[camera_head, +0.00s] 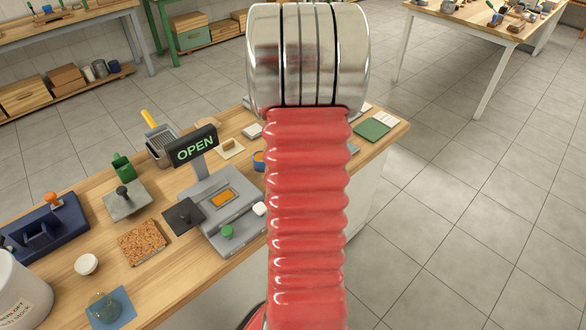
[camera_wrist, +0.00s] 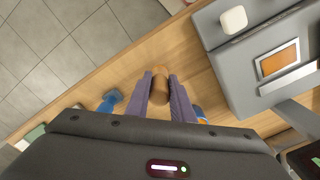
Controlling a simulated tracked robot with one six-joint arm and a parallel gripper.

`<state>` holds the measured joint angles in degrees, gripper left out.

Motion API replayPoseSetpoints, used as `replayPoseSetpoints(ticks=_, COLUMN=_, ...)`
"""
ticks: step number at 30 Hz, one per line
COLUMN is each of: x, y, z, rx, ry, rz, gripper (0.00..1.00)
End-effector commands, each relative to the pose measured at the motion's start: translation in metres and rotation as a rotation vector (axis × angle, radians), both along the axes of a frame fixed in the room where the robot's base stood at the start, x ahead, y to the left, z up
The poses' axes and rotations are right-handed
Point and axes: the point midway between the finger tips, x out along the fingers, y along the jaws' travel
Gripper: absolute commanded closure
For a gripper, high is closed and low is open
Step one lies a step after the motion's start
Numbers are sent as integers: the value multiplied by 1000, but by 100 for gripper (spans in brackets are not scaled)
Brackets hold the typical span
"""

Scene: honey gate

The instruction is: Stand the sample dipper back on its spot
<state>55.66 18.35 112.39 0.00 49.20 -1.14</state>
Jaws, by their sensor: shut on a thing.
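In the wrist view my gripper (camera_wrist: 161,84) is shut on a brown, rounded wooden piece, which I take to be the sample dipper (camera_wrist: 159,73). Only its upper end shows between the two purple fingers; its lower part is hidden, and I cannot tell whether it touches the table. The fingers are over the wooden bench, left of the grey machine. In the head view my red arm hides the gripper and the held piece. I cannot make out the dipper's spot in either view.
The grey machine (camera_head: 248,217) with an OPEN sign (camera_head: 195,149) stands on the bench; it also shows in the wrist view (camera_wrist: 222,55). A blue object (camera_wrist: 110,101) lies left of my fingers.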

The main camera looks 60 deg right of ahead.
Motion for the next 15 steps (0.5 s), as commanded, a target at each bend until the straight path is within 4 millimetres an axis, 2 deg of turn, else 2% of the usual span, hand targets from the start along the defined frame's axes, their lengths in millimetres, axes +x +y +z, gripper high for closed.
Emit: replayPoseSetpoints(ticks=15, x=0, y=0, z=-7, rx=0, ry=0, rz=0, gripper=100)
